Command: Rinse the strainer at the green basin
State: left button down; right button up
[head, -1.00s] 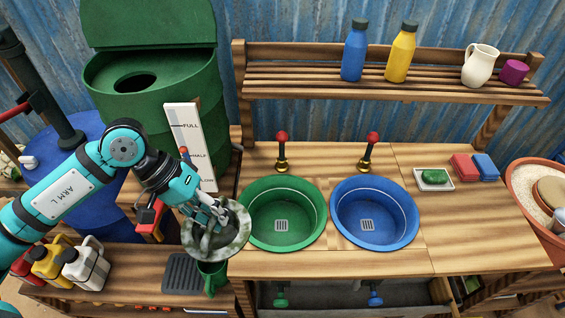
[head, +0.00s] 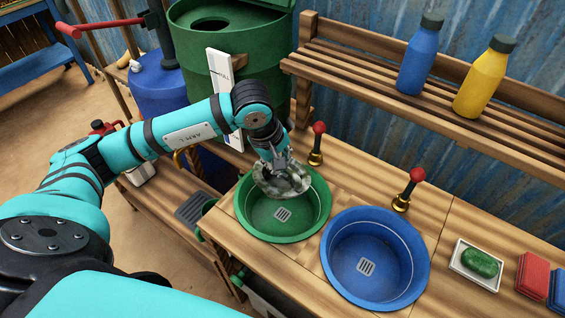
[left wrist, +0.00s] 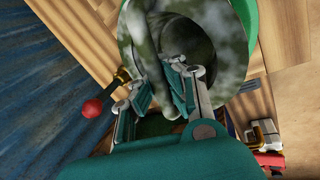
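The strainer (head: 286,183) is a round bowl with mottled grey-green and whitish patches. It is over the back left part of the green basin (head: 252,226), tilted. A brass tap with a red knob (head: 317,143) stands behind the green basin. I see no water running. My right gripper is in neither view.
A blue basin (head: 421,262) sits right of the green one, with its own red-knobbed tap (head: 408,187). A dish with green soap (head: 480,263) and red and blue sponges (head: 532,274) lie farther right. A green barrel (head: 262,88) stands behind my left arm.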

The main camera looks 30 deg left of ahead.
pick_arm(q)
jog(key=w+n, duration=0.1)
jog(key=w+a+f+n, duration=0.1)
jog(key=shift+a+n+y+b, duration=0.1)
jog(key=shift+n+y+b, duration=0.2)
jog(key=shift+y, duration=0.1)
jog(key=shift+w+a+n, duration=0.1)
jog(key=shift+w+n, duration=0.15)
jog(key=shift+n, duration=0.05)
jog(key=shift+f+g, duration=0.2)
jog(key=shift+g, duration=0.1)
jog(key=shift+f+b, duration=0.5)
jog(key=shift+f, duration=0.1)
jog(key=x, duration=0.1)
jog(key=b+x, duration=0.1)
jog(key=shift+s+f, duration=0.2)
jog(key=shift+f, duration=0.15)
jog(key=s+b+x, duration=0.2)
jog(key=b+x, duration=0.5)
jog(key=x, duration=0.5)
jog(key=shift+s+a+f, duration=0.3)
jog(key=shift+s+f, duration=0.05)
jog(key=shift+f, duration=0.1)
